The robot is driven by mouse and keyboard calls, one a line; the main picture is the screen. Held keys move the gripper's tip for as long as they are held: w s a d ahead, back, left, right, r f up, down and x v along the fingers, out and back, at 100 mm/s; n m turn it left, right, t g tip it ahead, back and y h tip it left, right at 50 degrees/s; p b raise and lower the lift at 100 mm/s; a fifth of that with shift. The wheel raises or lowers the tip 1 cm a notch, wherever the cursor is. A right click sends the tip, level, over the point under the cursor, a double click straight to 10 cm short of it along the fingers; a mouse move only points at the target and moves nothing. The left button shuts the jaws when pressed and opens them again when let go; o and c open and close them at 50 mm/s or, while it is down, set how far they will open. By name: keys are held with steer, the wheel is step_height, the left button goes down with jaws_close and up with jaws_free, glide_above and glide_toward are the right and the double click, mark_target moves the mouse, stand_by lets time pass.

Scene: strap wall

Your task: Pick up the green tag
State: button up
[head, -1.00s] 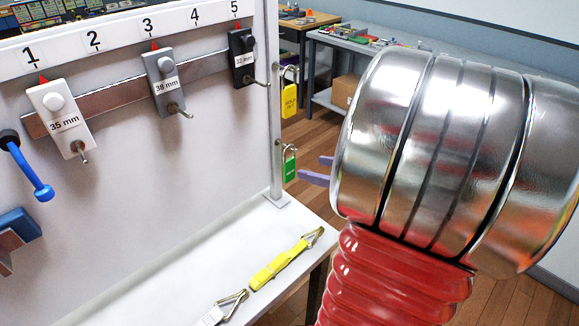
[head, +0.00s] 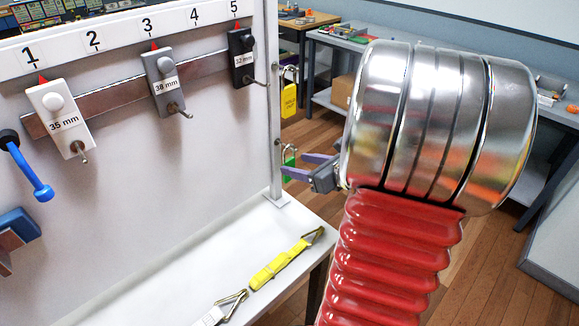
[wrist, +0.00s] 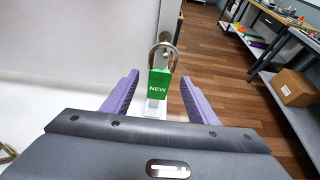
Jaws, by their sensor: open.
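The green tag (wrist: 159,85) is marked "NEW" and hangs upright from a metal shackle on the white post (head: 276,150). In the wrist view it sits ahead, between the two purple fingers of my gripper (wrist: 160,95), with a gap on each side. In the head view the fingers of my gripper (head: 288,166) overlap the green tag (head: 290,162) and partly hide it. My gripper is open, and I see no contact with the tag.
A yellow tag (head: 288,100) hangs above the green one on the same post. A yellow strap (head: 280,264) with metal hooks lies on the white ledge (head: 200,270) below. A workbench (head: 345,45) stands behind, with a cardboard box (wrist: 296,86) on its lower shelf.

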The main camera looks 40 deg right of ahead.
mark_target(290, 163)
steer(key=shift+x, duration=2.5)
steer(key=shift+f, duration=0.1)
steer(key=shift+c, duration=0.4)
steer(key=c, duration=0.9)
